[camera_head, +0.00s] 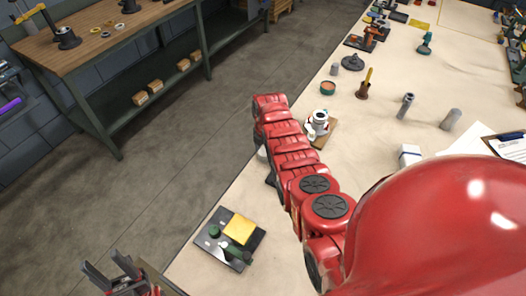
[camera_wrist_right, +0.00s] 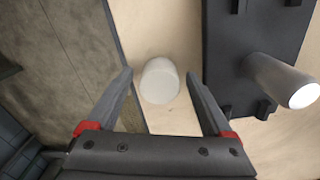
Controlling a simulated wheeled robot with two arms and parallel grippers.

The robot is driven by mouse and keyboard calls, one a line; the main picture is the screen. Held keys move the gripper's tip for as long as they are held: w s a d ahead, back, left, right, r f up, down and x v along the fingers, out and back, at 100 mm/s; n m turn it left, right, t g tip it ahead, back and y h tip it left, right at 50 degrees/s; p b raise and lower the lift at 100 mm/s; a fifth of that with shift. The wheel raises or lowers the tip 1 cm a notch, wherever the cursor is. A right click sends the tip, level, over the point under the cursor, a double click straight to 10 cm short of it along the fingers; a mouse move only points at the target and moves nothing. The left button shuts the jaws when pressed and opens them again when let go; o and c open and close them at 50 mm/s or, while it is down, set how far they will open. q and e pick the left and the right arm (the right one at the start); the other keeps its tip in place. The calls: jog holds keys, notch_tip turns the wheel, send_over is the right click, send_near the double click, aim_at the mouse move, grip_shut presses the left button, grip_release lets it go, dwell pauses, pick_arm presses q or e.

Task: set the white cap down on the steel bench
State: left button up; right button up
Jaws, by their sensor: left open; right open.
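In the right wrist view, the white cap (camera_wrist_right: 160,82) is a short round piece on the pale bench top (camera_wrist_right: 150,30), near its edge. My right gripper (camera_wrist_right: 159,72) is open, its fingers on either side of the cap with a visible gap at each. In the head view, a small whitish piece (camera_head: 262,153) shows beside my red right arm and may be the cap; the arm hides my right gripper there. My left gripper (camera_head: 102,260) is open and empty at the lower left, off the bench's edge.
A dark casing part (camera_wrist_right: 225,60) with a pale cylinder (camera_wrist_right: 285,82) lies right of the cap. A black plate with a yellow block (camera_head: 239,229) sits near the bench's front. Several tools stand further back. A wood-topped table (camera_head: 100,35) stands across the floor.

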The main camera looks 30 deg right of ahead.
aim_at(265, 151)
jog(key=shift+r+p, duration=0.3)
jog(key=shift+r, duration=0.85)
notch_tip(265, 151, up, 7)
jog(key=b, duration=0.2)
jog(key=shift+b, duration=0.3)
jog(key=shift+r+p, duration=0.9)
jog(key=shift+r, duration=0.65)
